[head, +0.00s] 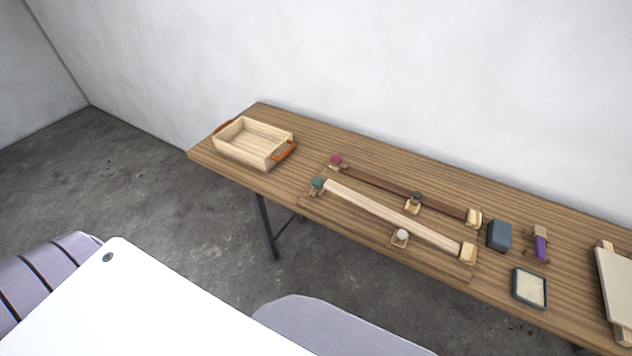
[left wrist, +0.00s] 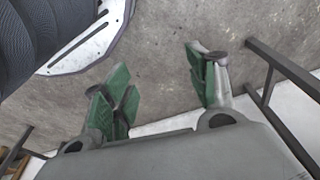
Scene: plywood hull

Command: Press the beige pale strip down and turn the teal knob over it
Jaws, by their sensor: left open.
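The beige pale strip (head: 388,215) lies lengthwise on a wooden board on the table, in the head view. Its right end meets a light wooden block (head: 467,252). The teal knob (head: 318,184) is at its left end; I cannot tell which way it is turned. A white round knob (head: 401,235) sits on a small block in front of the strip. My left gripper (left wrist: 165,88) shows in the left wrist view with its green-padded fingers apart and empty, over the grey floor and away from the strip. My right gripper is not in view.
A dark brown strip (head: 385,188) with a crimson knob (head: 336,160) and a dark knob (head: 416,197) lies behind. A wooden tray (head: 243,151) stands left. A blue-grey block (head: 499,236), purple-handled tool (head: 541,246) and dark-rimmed pad (head: 529,288) lie right.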

